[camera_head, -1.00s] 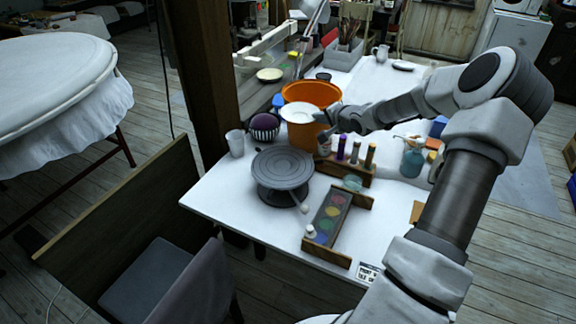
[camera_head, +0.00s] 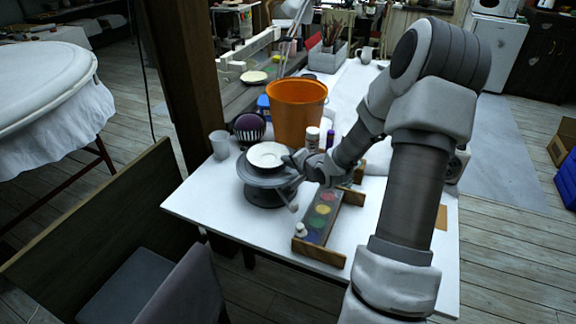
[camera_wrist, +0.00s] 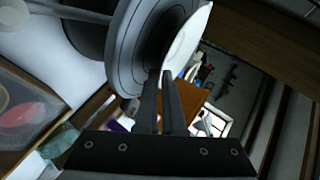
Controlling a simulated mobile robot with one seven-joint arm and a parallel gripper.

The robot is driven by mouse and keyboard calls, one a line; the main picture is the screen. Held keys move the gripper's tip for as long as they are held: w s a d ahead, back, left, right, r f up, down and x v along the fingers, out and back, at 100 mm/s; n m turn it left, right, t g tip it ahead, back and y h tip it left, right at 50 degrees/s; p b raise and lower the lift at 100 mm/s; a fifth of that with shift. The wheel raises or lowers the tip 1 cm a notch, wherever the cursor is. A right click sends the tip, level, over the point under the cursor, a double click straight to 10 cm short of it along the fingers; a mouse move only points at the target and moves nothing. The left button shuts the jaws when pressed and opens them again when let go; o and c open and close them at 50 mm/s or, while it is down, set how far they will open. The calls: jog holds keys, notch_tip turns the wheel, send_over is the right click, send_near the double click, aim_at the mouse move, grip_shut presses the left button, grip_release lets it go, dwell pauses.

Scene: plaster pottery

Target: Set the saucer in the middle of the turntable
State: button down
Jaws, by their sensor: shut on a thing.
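The white saucer (camera_head: 267,154) is over the grey turntable (camera_head: 257,182) in the head view, roughly level and near the middle of its disc. In the wrist view the saucer (camera_wrist: 186,45) shows edge-on beside the turntable disc (camera_wrist: 134,50). I cannot tell whether the saucer touches the disc. My gripper (camera_head: 298,160) reaches in from the right and is shut on the saucer's near right rim. In the wrist view the two fingers of my gripper (camera_wrist: 160,75) are close together at the rim.
An orange bucket (camera_head: 295,112) stands just behind the turntable. A purple striped pot (camera_head: 249,128) and a pale cup (camera_head: 219,144) are to the left. A wooden paint palette (camera_head: 322,220) lies in front to the right. The table's front left corner (camera_head: 190,205) is clear.

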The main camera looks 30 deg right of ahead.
jog(key=shift+f, duration=0.35)
